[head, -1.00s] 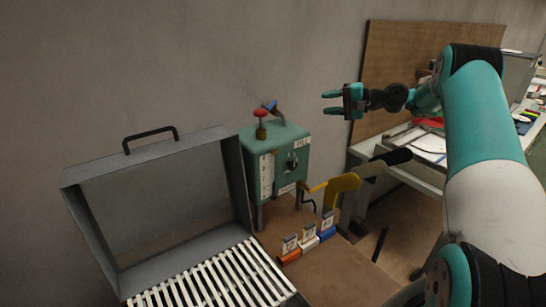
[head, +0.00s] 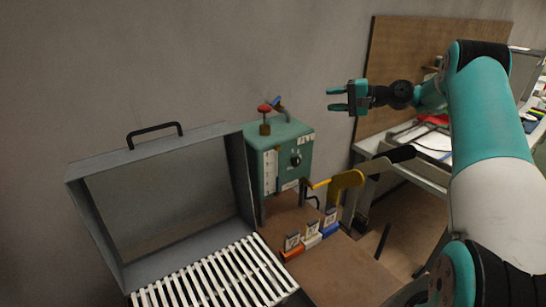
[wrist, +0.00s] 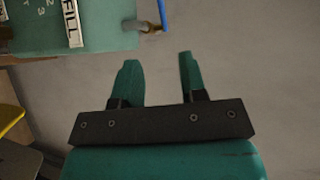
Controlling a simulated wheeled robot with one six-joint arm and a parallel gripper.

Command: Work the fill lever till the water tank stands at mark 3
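The teal tank box (head: 297,146) stands on the brown bench, with a white gauge strip (head: 270,172) and a dark dial (head: 295,160) on its front. The water level is too small to read. The blue handle also shows at the top of the wrist view (wrist: 165,14). My gripper (head: 333,99) is open and empty, in the air to the right of the lever and apart from it. Its two fingers (wrist: 158,62) show spread in the wrist view.
A red knob (head: 264,109) stands on the box, left of the lever. A grey open-lidded case (head: 95,225) with white slats is at left. The air between gripper and lever is clear.

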